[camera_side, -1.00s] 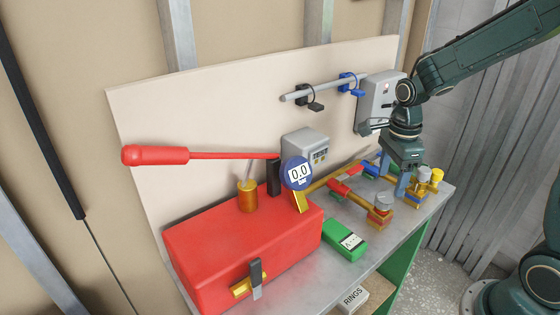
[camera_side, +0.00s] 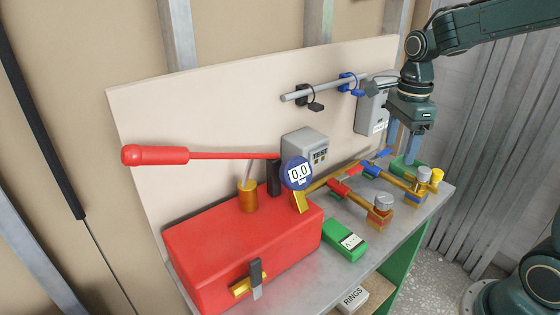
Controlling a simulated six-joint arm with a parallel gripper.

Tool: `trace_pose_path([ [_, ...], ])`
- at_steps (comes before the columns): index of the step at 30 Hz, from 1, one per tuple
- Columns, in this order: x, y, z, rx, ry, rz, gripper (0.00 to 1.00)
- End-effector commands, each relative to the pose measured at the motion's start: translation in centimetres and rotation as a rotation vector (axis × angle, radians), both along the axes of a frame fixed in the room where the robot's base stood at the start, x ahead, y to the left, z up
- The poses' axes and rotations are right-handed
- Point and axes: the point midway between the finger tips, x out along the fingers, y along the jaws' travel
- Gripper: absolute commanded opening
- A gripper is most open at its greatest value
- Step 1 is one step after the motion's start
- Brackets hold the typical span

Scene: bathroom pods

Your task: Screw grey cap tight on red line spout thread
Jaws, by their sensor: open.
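The red line is a brass pipe with a red section (camera_side: 340,188) and a brass spout block (camera_side: 379,217) at its near end. A grey cap (camera_side: 384,201) sits upright on top of that spout; its thread is hidden, so I cannot tell how tight it is. A second grey cap (camera_side: 424,174) sits on the end of the blue line (camera_side: 372,170). My gripper (camera_side: 411,161) points down over the back right of the bench, behind and above the red line spout. Its blue fingers are open, apart from the grey cap on the red line, with nothing visible between them.
A red pump box (camera_side: 240,250) with a long red handle (camera_side: 155,155) and round gauge (camera_side: 297,173) reading 0.0 fills the left. A green meter (camera_side: 345,240) lies before the red line. A green dish (camera_side: 405,168) and yellow cap (camera_side: 437,175) are near my gripper.

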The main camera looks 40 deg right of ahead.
Motion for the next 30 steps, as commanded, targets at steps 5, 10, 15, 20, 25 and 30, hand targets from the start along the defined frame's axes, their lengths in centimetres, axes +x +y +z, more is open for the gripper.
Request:
trace_pose_path([
  [5,0.0,0.0,-0.04,0.0,0.0,0.0,0.64],
  [10,0.0,0.0,-0.05,0.0,0.0,0.012,0.65],
  [15,0.01,0.01,-0.07,0.0,0.001,0.09,0.65],
  [20,0.02,0.01,-0.1,0.0,0.0,0.25,0.65],
  [25,0.03,0.03,-0.13,0.0,0.0,0.481,0.65],
  [30,0.05,0.05,-0.17,-0.001,-0.001,0.723,0.65],
])
